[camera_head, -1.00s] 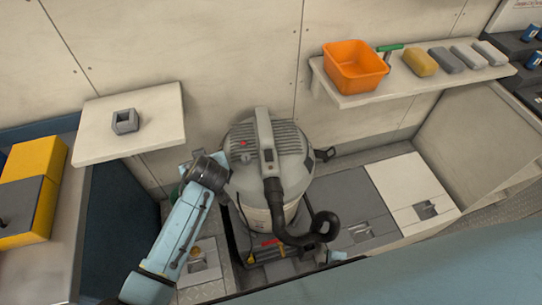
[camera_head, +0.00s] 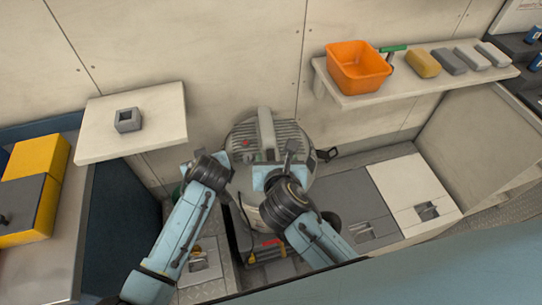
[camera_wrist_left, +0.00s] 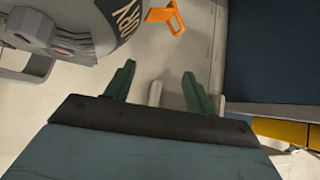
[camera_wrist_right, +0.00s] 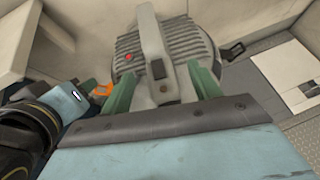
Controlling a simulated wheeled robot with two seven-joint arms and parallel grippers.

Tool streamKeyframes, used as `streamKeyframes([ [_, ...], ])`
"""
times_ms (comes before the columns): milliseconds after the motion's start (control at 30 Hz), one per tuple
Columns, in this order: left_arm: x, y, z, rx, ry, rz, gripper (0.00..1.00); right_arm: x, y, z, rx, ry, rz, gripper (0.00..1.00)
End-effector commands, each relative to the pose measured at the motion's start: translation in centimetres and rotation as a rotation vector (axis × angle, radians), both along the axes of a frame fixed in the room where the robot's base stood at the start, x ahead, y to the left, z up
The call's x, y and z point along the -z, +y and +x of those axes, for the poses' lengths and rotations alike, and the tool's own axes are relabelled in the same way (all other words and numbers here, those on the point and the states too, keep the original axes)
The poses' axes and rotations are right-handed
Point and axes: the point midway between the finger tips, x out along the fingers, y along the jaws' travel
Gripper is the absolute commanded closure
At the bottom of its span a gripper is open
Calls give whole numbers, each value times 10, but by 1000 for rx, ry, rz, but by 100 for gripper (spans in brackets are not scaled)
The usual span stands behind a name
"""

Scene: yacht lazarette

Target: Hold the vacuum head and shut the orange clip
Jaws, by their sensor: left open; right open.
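The vacuum head (camera_head: 268,130) is a grey ribbed dome with a carry handle and a red button. It tops the canister, and in the right wrist view the vacuum head (camera_wrist_right: 160,45) fills the upper middle. My right gripper (camera_wrist_right: 166,78) is open, its green fingers on either side of the head's front; contact is unclear. The orange clip (camera_wrist_left: 167,17) juts from the canister side in the left wrist view, swung outward. It shows partly in the right wrist view (camera_wrist_right: 103,90). My left gripper (camera_wrist_left: 158,68) is open and empty, short of the clip.
A right shelf holds an orange bin (camera_head: 358,66) and several small blocks. My right forearm hides the hose.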

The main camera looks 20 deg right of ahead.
Motion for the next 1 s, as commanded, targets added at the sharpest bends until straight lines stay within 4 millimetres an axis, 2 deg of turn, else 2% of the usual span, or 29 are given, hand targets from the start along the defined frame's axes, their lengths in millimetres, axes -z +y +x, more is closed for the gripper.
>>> streamKeyframes([
  [100,0,0,0,0,0,0,45,-8,11,3,-20,-11,-27,38],
  [233,0,0,0,0,0,0,45,-5,11,12,-24,-12,-34,38],
  [700,0,0,0,0,0,0,45,35,-3,82,-23,-10,-31,38],
  [1000,0,0,0,0,0,0,45,47,-7,103,-24,-11,-30,38],
])
